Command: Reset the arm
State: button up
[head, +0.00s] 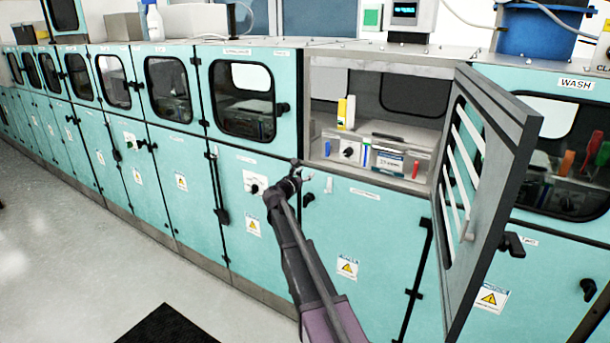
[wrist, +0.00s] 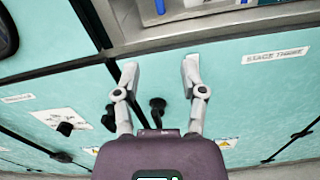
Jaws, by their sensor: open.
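My arm reaches up from the bottom middle of the head view. My gripper (head: 297,177) is in front of the teal cabinet row, just below the left end of an open compartment (head: 318,172). In the wrist view my gripper (wrist: 160,75) shows two grey fingers spread wide apart with nothing between them. The teal panel and a black knob (wrist: 157,104) show behind the fingers. Whether any part of my gripper touches the panel cannot be told.
The compartment's door (head: 492,170) stands swung open to the right of my arm. Inside are a white-and-yellow bottle (head: 346,112) and a box-like module (head: 385,157). Black handles jut from the cabinet fronts. The floor (head: 80,250) at left is clear apart from a black mat (head: 168,327).

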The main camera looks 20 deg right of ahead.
jog(key=shift+s, duration=0.1)
dwell(0.4)
jog(key=s+a+f+m+g+y+p, duration=0.25)
jog(key=s+m+g+p, duration=0.2)
jog(key=s+m, duration=0.5)
jog(key=s+a+f+m+g+y+p, duration=0.1)
jog(key=s+m+g+y+p, duration=0.35)
jog(key=s, duration=0.85)
jog(key=s+a+m+g+y+p, duration=0.1)
jog(key=s+a+m+y+p, duration=0.2)
jog(key=s, duration=0.6)
jog(key=s+a+r+m+g+y+p, duration=0.1)
jog(key=s+a+m+y+p, duration=0.3)
jog(key=s+a+m, duration=0.3)
jog(key=s+a, duration=0.2)
jog(key=s, duration=0.1)
jog(key=shift+s+a+g+p, duration=0.2)
jog(key=shift+a+g+p, duration=0.1)
jog(key=shift+a+p, duration=0.1)
